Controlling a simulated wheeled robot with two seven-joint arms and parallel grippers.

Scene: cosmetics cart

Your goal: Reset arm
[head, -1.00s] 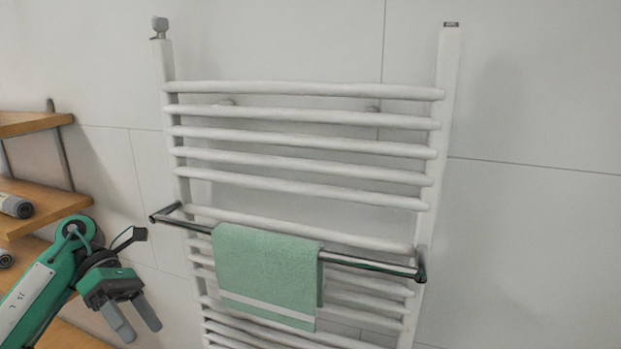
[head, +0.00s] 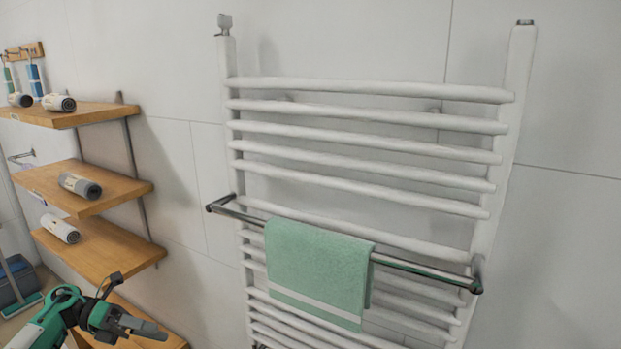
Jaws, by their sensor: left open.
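My left gripper (head: 148,330) is at the lower left of the head view, on the green and white arm that comes in from the left edge. Its fingers are open and empty and point to the right. It is in front of the lowest wooden shelf and left of the towel, clearly apart from it. My right gripper is out of view.
A white towel radiator (head: 365,160) stands on the tiled wall. A green towel (head: 315,270) hangs over its chrome bar (head: 420,268). Wooden shelves (head: 115,246) at the left hold several rolled items, such as one on the middle shelf (head: 80,186). A blue bucket (head: 15,285) is at far left.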

